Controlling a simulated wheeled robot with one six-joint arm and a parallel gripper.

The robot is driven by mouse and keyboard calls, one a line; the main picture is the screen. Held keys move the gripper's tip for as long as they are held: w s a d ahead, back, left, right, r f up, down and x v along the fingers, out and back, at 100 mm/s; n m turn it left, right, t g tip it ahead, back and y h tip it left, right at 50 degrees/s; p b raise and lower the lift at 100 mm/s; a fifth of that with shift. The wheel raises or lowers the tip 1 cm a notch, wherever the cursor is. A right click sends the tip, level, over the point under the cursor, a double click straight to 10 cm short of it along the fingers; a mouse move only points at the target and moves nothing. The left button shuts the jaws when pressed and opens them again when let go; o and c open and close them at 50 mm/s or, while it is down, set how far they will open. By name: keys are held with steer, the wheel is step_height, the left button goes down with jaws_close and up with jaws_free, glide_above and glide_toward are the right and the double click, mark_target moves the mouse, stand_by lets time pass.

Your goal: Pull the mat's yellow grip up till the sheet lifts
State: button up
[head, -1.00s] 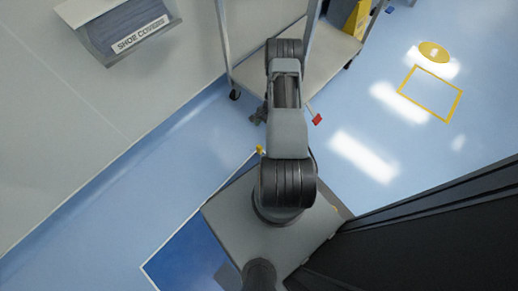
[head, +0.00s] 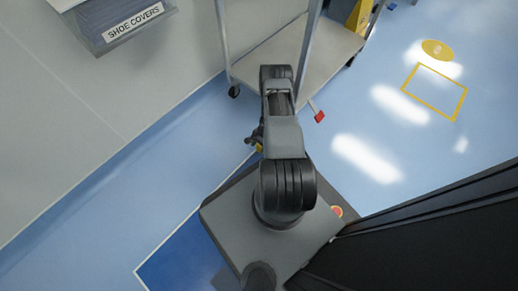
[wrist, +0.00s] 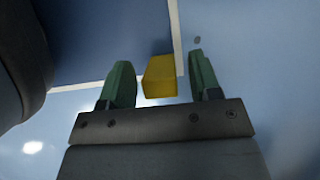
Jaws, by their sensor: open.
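The blue mat (head: 180,258) with a white border lies on the floor at the lower left in the head view, partly hidden under my base. Its yellow grip (head: 259,148) shows at the mat's corner, mostly covered by my gripper (head: 255,139). In the wrist view the yellow grip (wrist: 159,77) sits between the two green fingers of my gripper (wrist: 164,85), with a gap on both sides. The gripper is open. The mat's white border (wrist: 177,40) meets a corner by the grip. The mat's sheet looks flat.
A shoe covers box (head: 125,24) is on the wall at upper left. Blue floor (head: 110,210) is clear at left. A dark cabinet (head: 450,225) stands at lower right.

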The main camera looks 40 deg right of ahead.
steer(key=shift+a+f, duration=0.15)
steer(key=shift+f, duration=0.3)
steer(key=shift+c, duration=0.2)
